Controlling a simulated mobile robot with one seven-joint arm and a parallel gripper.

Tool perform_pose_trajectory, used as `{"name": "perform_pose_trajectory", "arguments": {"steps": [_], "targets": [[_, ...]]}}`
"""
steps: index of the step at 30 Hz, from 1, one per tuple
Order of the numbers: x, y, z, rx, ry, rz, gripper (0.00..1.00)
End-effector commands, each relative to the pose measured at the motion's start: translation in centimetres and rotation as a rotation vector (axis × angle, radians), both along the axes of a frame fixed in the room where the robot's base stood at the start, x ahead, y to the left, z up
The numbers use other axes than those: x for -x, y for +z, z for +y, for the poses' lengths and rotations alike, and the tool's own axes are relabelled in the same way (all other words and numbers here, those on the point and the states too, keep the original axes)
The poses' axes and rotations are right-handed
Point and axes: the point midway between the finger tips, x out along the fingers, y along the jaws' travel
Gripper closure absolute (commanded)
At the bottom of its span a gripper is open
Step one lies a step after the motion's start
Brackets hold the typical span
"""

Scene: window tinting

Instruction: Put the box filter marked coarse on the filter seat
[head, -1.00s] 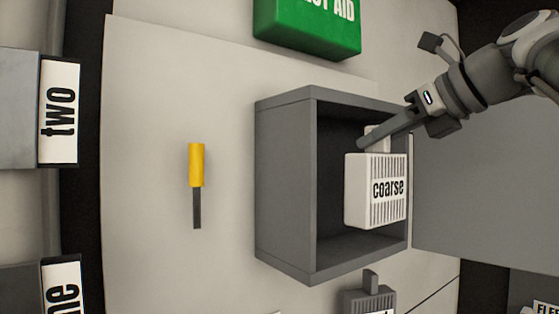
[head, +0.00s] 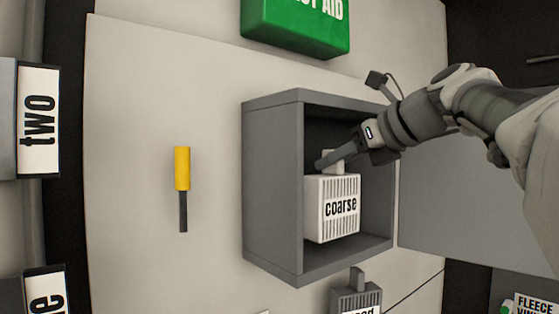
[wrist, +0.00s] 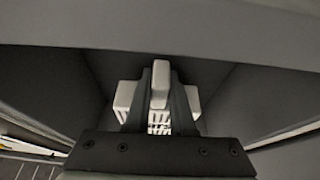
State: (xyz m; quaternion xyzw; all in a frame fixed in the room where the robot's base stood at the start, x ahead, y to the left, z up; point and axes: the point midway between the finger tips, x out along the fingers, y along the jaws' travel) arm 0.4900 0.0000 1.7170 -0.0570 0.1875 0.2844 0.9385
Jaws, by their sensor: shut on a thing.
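The white box filter marked coarse (head: 331,208) is inside the open grey box (head: 272,190), upright, with its label facing out. My gripper (head: 328,160) is shut on the tab on top of the filter. The wrist view also shows the filter (wrist: 124,98) with its pale tab between the two fingers of my gripper (wrist: 160,85). The filter's underside is near the floor of the grey box; I cannot tell whether it touches. No separate filter seat can be made out in either view.
A yellow-handled tool (head: 182,168) lies left of the grey box. A green first aid box (head: 298,22) is above it. A grey filter with a tab (head: 356,298), partly cut off, is below. Bins labelled two (head: 39,120) and another stand at the far left.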

Motion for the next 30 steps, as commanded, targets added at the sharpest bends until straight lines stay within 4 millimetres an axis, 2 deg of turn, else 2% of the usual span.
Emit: {"name": "perform_pose_trajectory", "arguments": {"steps": [18, 19, 23, 24, 30], "targets": [[0.0, -1.2, 0.0, -0.001, 0.000, -0.001, 1.00], [0.0, -1.2, 0.0, 0.000, 0.000, 0.000, 0.74], [0.0, -1.2, 0.0, 0.000, 0.000, 0.000, 0.51], [0.0, -1.2, 0.0, 0.000, 0.000, 0.000, 0.48], [0.0, -1.2, 0.0, 0.000, 0.000, 0.000, 0.48]]}}
